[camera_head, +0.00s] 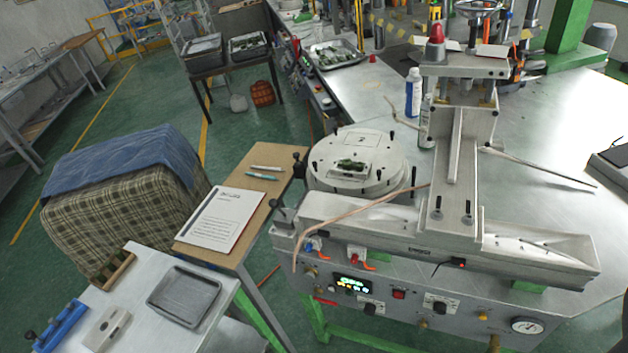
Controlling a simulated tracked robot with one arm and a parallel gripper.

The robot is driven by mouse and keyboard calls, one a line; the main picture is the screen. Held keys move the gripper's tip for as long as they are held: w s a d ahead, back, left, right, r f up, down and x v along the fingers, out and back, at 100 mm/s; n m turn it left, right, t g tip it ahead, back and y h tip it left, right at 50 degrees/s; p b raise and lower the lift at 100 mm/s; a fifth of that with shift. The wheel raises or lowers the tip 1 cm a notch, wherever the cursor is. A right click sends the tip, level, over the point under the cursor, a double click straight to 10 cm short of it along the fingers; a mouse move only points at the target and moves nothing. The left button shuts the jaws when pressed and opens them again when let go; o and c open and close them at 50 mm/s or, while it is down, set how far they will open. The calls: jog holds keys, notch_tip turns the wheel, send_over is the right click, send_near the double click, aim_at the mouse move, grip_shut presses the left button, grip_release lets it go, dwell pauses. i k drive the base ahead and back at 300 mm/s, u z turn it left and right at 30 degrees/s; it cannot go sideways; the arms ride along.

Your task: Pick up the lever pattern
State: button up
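A small dark green piece (350,166), which looks like the lever pattern, lies in a pale recess on top of the round white mould (335,187). It is too small here to make out its exact shape. The mould sits on the metal machine table, left of the injection press (455,170). Several black knobs or pins stand around the mould's rim.
A copper-coloured tube (360,208) runs in front of the mould. A wooden side table with a paper (222,217) stands to the left. An empty grey tray (184,296) lies on the white table at lower left. Trays with dark green parts (336,54) are at the back.

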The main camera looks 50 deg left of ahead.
aim_at(347, 165)
jog(key=u, duration=0.1)
jog(key=k, duration=0.25)
jog(key=u, duration=0.75)
jog(key=i, duration=1)
jog(key=u, duration=0.15)
jog(key=k, duration=0.4)
jog(key=z, duration=0.35)
jog(key=i, duration=1.35)
jog(key=u, duration=0.5)
